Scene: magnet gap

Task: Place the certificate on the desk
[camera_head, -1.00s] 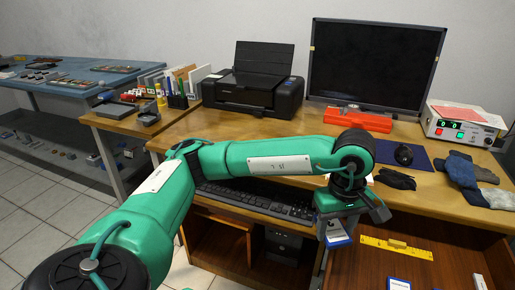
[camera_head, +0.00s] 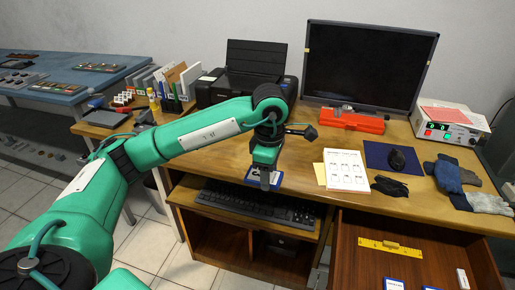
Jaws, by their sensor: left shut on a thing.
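The certificate, a small card in blue and white (camera_head: 252,177), is in my left gripper (camera_head: 265,181), which is shut on it with the fingers pointing down. The gripper hides the middle of the card. They are in front of the printer, at the front edge of the wooden desk (camera_head: 225,152); I cannot tell whether the card touches the desk top. My right gripper is not in view.
An open drawer (camera_head: 345,265) holds a yellow ruler (camera_head: 390,247) and other small cards. A keyboard (camera_head: 250,203) lies on the tray below.

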